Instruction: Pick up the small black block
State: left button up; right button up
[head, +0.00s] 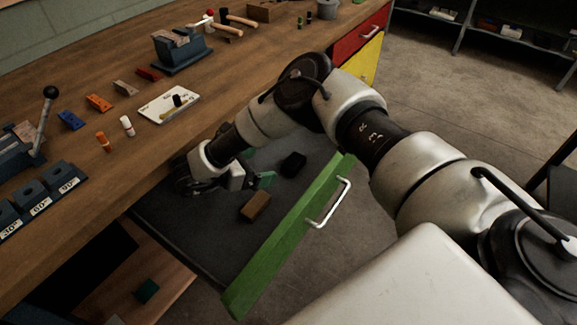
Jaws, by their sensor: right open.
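The small black block (293,164) lies on the dark floor of the open drawer (185,225), toward its far end. It is in plain view, apart from my gripper. My right gripper (222,184) is open, low over the drawer beside the workbench edge, to the left of the black block. Its fingers are partly hidden by its own body, and I see nothing held. A dark green piece (266,180) shows right beside the gripper; I cannot tell whether it is a block or part of the gripper. My left gripper is not in view.
A brown block (255,206) lies in the drawer, nearer than the black one. The drawer's green front (285,240) has a pale handle (330,203). The wooden bench (90,150) carries a vise (181,48), a white tray (169,104) and several small parts.

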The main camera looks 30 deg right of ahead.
aim_at(293, 161)
jog(key=shift+w+d+f, duration=0.1)
jog(key=shift+w+f, duration=0.1)
jog(key=shift+f, duration=0.3)
jog(key=shift+d+f, duration=0.1)
jog(key=shift+d, duration=0.3)
jog(key=x, duration=0.3)
jog(key=shift+s+d, duration=0.1)
jog(key=shift+d, duration=0.25)
jog(key=shift+x, duration=3.1)
jog(key=shift+s+a, duration=0.1)
jog(key=c, duration=1.7)
